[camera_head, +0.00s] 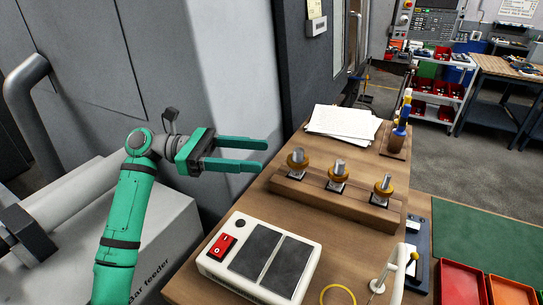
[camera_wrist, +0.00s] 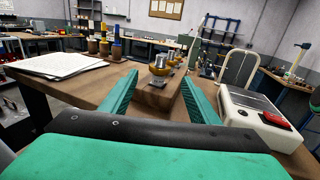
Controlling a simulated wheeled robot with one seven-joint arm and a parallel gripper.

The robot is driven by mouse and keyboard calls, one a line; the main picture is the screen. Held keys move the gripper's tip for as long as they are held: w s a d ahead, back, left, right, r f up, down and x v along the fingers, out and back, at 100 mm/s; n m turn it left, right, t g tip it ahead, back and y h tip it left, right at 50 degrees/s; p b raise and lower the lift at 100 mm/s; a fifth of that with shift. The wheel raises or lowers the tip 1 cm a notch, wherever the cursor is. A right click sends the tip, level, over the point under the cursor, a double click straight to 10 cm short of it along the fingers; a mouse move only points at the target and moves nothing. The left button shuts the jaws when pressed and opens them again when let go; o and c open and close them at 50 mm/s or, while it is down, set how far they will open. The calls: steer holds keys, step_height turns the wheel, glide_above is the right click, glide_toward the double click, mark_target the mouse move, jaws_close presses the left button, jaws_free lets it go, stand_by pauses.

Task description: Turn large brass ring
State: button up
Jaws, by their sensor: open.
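A wooden block (camera_head: 330,200) on the bench carries three metal posts, each with a brass-coloured ring. The left ring (camera_head: 297,163) looks the largest; the middle ring (camera_head: 338,184) and right ring (camera_head: 383,190) look smaller. My gripper (camera_head: 264,156) is open and empty, its fingers pointing right toward the left ring, with a gap between. In the wrist view the block (camera_wrist: 155,98) and the nearest ring (camera_wrist: 160,70) show between the fingertips (camera_wrist: 160,77). The rings behind it are partly hidden.
A white box with a red switch (camera_head: 226,245) stands in front of the block. Papers (camera_head: 342,122) and a wooden holder with coloured-handled tools (camera_head: 397,140) are behind. A yellow loop (camera_head: 338,288) and a white stand (camera_head: 395,272) are at the front right. A grey machine wall is at left.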

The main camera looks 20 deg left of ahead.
steer(key=v, duration=0.3)
steer(key=shift+s+a, duration=0.1)
steer(key=shift+a, duration=0.15)
steer(key=shift+d, duration=0.1)
